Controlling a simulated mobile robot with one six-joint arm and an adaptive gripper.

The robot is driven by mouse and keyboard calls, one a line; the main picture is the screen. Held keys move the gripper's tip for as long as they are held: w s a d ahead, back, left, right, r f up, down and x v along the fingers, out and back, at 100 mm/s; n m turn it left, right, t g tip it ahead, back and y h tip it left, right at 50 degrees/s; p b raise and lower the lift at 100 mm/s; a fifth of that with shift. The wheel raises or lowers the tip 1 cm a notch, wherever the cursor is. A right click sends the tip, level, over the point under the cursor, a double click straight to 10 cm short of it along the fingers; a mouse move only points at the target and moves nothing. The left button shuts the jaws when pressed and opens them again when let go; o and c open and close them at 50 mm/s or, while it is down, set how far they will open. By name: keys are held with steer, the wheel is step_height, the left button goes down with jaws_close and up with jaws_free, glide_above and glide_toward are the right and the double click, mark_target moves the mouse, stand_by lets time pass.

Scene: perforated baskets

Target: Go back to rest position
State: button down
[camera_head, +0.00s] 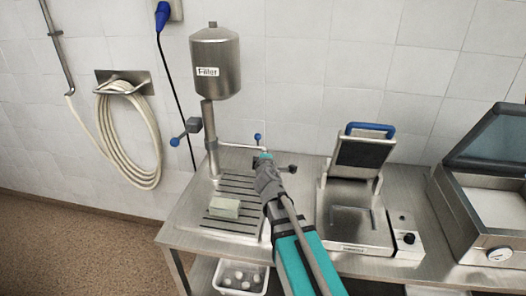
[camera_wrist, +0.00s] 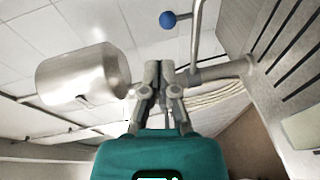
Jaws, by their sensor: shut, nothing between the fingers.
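My gripper (camera_wrist: 159,72) shows in the wrist view with its fingers together and nothing between them. In the head view my arm reaches forward over the steel table, and the gripper's tip is largely hidden behind the wrist. The arm's end is to the right of the metal filler (camera_head: 215,65), near its spout and blue-knobbed lever. The filler's tank also shows at the left of the wrist view (camera_wrist: 82,75). A pale block (camera_head: 224,208) lies on the slotted drip tray (camera_head: 240,188), left of my arm.
An open press with a blue handle (camera_head: 370,129) stands right of my arm. An open-lidded machine (camera_head: 497,205) stands at the far right. A white basket (camera_head: 241,289) with round pieces is under the table (camera_head: 185,215). A coiled hose (camera_head: 110,130) hangs on the left wall.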

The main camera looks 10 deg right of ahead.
stand_by(0.3)
steer(key=s+d+f+m+g, duration=0.1)
steer(key=s+f+m+g, duration=0.3)
steer(key=s+f, duration=0.1)
steer(key=s+d+f+m+g, duration=0.2)
steer(key=s+f+m+g, duration=0.2)
steer(key=s+f, duration=0.1)
steer(key=s+d+f+m+g, duration=0.1)
steer(key=s+f+m+g, duration=0.3)
steer(key=s, duration=0.3)
steer(key=shift+s+d+f+m+g, duration=0.3)
steer(key=shift+f+m+g, duration=0.1)
steer(key=shift+m, duration=0.2)
steer(key=s+a+f+m+g+y, duration=0.1)
steer(key=s+a+g+y, duration=0.1)
steer(key=s, duration=0.5)
steer(key=shift+a+f+m+g, duration=0.15)
steer(key=shift+a+m+g, duration=0.35)
steer(key=shift+g, duration=0.3)
